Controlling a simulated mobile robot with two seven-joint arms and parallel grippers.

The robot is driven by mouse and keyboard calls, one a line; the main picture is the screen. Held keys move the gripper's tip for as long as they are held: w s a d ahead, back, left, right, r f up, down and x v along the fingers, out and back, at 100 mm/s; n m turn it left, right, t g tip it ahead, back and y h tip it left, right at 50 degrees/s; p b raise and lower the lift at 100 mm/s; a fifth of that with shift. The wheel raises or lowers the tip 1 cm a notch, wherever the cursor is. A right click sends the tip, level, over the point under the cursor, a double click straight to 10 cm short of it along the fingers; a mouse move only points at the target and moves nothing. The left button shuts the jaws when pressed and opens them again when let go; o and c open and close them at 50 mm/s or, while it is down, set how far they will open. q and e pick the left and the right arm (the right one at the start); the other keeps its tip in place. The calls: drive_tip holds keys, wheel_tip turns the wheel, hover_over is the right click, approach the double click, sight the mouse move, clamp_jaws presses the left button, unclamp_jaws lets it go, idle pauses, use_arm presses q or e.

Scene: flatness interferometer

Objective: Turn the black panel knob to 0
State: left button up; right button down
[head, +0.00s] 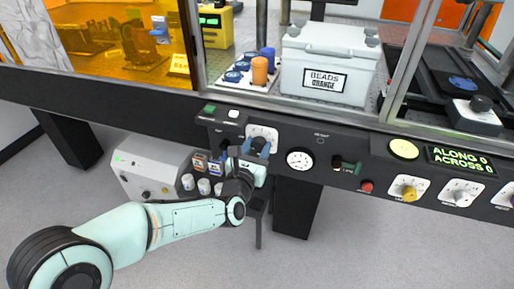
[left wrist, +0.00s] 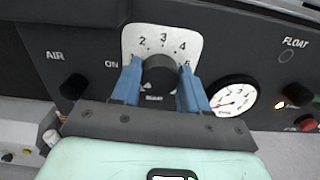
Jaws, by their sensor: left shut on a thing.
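The black panel knob (left wrist: 160,74) sits on a white dial plate (left wrist: 183,32) on the dark front panel. The figures 2, 3, 4 and 5 show around its top; the knob's pointer and the 0 mark cannot be made out. My left gripper (left wrist: 160,88) has its two blue fingers on either side of the knob and is shut on it. In the head view, the left gripper (head: 256,147) reaches up to the panel from below and covers much of the knob. My right gripper is in neither view.
A round gauge (head: 300,160) is just right of the dial, with a red button (head: 367,186) and a yellow knob (head: 409,193) farther along. A smaller black knob (left wrist: 73,86) is to the left, by "AIR ON". A light grey box (head: 150,170) stands below left.

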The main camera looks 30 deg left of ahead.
use_arm(q)
drive_tip(key=shift+n, duration=0.4)
drive_tip(key=o, duration=1.1)
drive_tip(key=shift+c, duration=0.2)
drive_tip(key=shift+s, duration=0.1)
drive_tip(key=p+v, duration=0.1)
drive_tip(key=v, duration=1.2)
drive_tip(key=shift+p, duration=0.3)
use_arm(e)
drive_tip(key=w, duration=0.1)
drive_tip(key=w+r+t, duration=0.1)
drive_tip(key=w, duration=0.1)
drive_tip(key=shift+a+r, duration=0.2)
use_arm(q)
drive_tip(key=shift+s, duration=0.1)
